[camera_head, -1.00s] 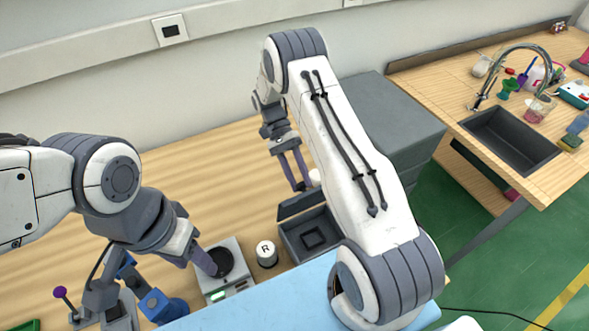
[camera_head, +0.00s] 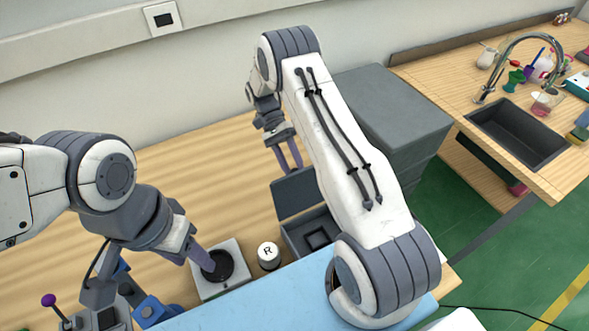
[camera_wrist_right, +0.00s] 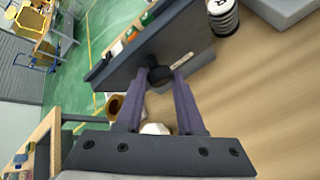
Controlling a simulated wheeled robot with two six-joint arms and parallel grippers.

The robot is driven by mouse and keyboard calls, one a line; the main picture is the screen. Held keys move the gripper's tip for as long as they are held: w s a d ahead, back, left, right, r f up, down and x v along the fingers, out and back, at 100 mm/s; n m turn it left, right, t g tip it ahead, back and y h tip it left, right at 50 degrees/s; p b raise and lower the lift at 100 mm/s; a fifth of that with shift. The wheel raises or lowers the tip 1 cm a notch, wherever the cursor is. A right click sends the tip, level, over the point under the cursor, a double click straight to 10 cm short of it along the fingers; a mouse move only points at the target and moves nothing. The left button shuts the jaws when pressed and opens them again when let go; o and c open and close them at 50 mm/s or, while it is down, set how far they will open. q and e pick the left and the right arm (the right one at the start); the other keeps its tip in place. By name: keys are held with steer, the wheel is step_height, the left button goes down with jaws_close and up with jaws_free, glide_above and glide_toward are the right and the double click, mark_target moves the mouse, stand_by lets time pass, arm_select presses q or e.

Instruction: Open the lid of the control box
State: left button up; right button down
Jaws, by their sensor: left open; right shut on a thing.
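The control box (camera_head: 292,239) is a dark grey box on the wooden table, partly hidden behind my right arm. Its lid (camera_head: 293,194) is tilted up, nearly upright, along the far side, with the inside showing. My right gripper (camera_head: 287,156) is behind the lid in the head view, its fingertips partly hidden. In the right wrist view my right gripper (camera_wrist_right: 163,75) is shut on a small dark knob on the lid panel (camera_wrist_right: 112,74). My left gripper (camera_head: 198,254) is open beside a black round disc (camera_head: 219,266) on a grey device (camera_head: 236,248).
A white cylinder marked R (camera_head: 268,256) stands between the grey device and the control box. A light blue surface (camera_head: 262,300) lies in front. A grey cabinet (camera_head: 390,105) stands behind my right arm, and a sink counter (camera_head: 535,185) is at the right.

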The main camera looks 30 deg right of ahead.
steer(key=shift+w+a+f, duration=0.2)
steer(key=shift+a+f, duration=0.05)
steer(key=shift+f, duration=0.2)
steer(key=c, duration=0.9)
jaws_free()
steer(key=o, duration=0.4)
steer(key=shift+w, duration=0.1)
steer(key=shift+d+r, duration=0.1)
steer(key=shift+b+v, duration=1.55)
steer(key=shift+v, duration=2.2)
